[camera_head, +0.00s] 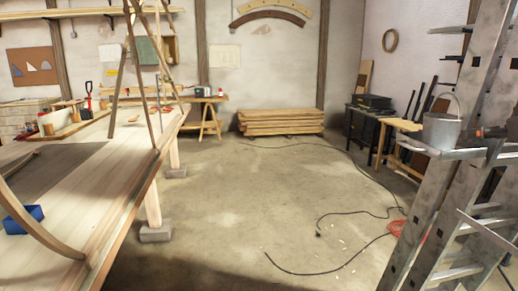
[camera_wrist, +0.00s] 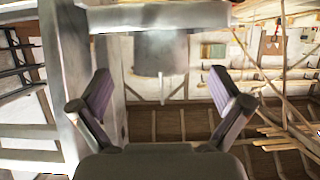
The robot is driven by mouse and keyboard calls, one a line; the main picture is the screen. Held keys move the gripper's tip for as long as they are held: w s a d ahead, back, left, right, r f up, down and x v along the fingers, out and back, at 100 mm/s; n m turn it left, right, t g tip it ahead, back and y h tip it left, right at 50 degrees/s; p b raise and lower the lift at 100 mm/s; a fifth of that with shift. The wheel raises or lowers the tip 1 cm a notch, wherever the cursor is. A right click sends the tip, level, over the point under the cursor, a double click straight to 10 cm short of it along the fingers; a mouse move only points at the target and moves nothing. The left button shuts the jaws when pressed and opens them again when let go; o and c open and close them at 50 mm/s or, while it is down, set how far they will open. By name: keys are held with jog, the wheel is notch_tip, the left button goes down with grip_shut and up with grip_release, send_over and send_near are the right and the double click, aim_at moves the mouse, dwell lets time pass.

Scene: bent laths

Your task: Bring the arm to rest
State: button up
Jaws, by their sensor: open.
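My gripper (camera_wrist: 162,92) is open in the wrist view, its two dark purplish pads wide apart with nothing held between them. That view looks upside down. Beyond the gap, a grey metal bucket (camera_wrist: 160,52) appears inverted against a metal ladder step; its distance from the fingers is hard to judge. The head view shows the bucket (camera_head: 441,132) upright on the metal ladder (camera_head: 418,215) at the right, its handle raised.
A long wooden bench (camera_head: 122,190) with bent laths (camera_head: 35,225) and a blue block (camera_head: 23,219) fills the left. A timber stack (camera_head: 280,122) lies at the back wall. A black cable (camera_head: 330,271) crosses the floor. The middle floor is mostly clear.

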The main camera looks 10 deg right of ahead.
jog(key=w+a+f+n+g+y+p, duration=0.15)
jog(key=w+a, duration=0.25)
jog(key=a, duration=0.8)
jog(key=s+a+f+n+g+y+p, duration=0.1)
jog(key=s+a+f+g+p, duration=0.2)
jog(key=a, duration=0.9)
jog(key=a+f+g+y, duration=0.25)
jog(key=a+f, duration=0.35)
jog(key=a, duration=0.7)
jog(key=s+a+f+g+h+p, duration=0.2)
jog(key=s+a+f+g, duration=0.15)
jog(key=s+f, duration=0.4)
jog(key=s+a+f+g+h+p, duration=0.1)
jog(key=s+a+f+g+p, duration=0.25)
jog(key=s, duration=0.65)
jog(key=s+f+m+g+h, duration=0.1)
jog(key=s+f, duration=0.3)
jog(key=s, duration=0.6)
jog(key=shift+f+m+h+b, duration=0.35)
jog(key=shift+f+m+h, duration=0.05)
jog(key=shift+m, duration=0.25)
jog(key=shift+c, duration=0.3)
